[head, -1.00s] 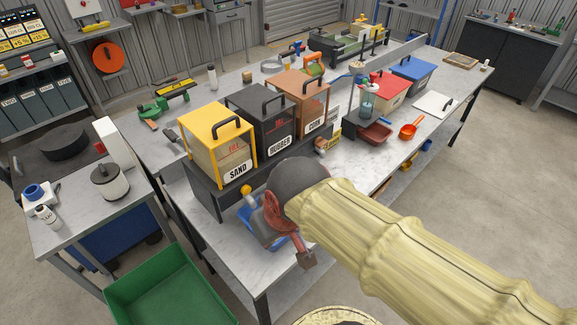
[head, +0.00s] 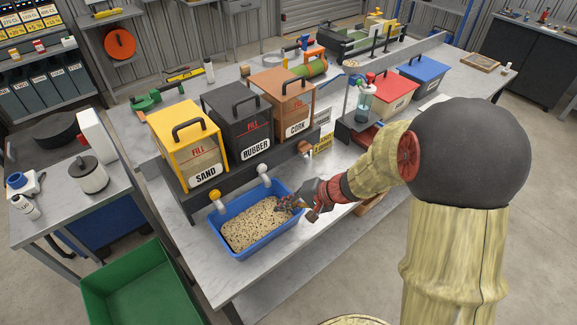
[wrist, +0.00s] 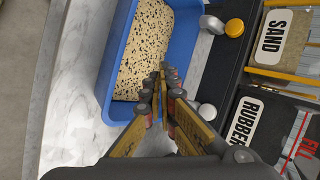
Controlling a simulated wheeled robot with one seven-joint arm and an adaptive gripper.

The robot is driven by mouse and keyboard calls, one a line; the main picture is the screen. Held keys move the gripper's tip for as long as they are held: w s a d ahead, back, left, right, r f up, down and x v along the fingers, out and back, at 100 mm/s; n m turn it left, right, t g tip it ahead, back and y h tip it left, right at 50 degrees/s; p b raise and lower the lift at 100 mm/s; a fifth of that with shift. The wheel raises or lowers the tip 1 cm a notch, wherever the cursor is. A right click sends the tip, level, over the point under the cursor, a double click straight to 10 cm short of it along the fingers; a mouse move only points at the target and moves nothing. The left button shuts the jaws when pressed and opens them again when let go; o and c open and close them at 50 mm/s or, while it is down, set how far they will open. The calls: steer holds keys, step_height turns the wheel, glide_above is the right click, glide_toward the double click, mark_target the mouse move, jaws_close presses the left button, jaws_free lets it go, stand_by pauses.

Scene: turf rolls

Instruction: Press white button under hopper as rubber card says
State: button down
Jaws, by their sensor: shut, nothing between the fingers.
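The white button (head: 263,169) sits below the black RUBBER hopper (head: 238,125). In the wrist view the white button (wrist: 207,110) is right of my fingers, beside the RUBBER label. My gripper (head: 284,203) is shut and empty, its tips over the right end of the blue tray (head: 222,242). In the wrist view my gripper (wrist: 162,72) points across that tray, apart from the button. The tray holds beige granules with dark specks (head: 255,224).
A yellow button (head: 214,195) sits under the yellow SAND hopper (head: 185,145). The CORK hopper (head: 284,103) stands to the right. A green bin (head: 140,285) is on the floor at the front left. Bare bench top lies right of the tray.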

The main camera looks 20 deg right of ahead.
mark_target(262, 168)
steer(key=w+d, duration=0.1)
steer(key=w+d+r+n+t, duration=0.1)
steer(key=shift+w+r+h, duration=0.25)
steer(key=shift+w+h, duration=0.05)
steer(key=shift+w, duration=0.1)
steer(key=w+a+p, duration=0.1)
steer(key=w+a, duration=0.1)
steer(key=w, duration=0.6)
steer(key=shift+a, duration=0.4)
steer(key=shift+w, duration=0.2)
stand_by(1.2)
steer(key=shift+w+a+b, duration=0.1)
steer(key=shift+w+b, duration=0.2)
steer(key=shift+b, duration=0.1)
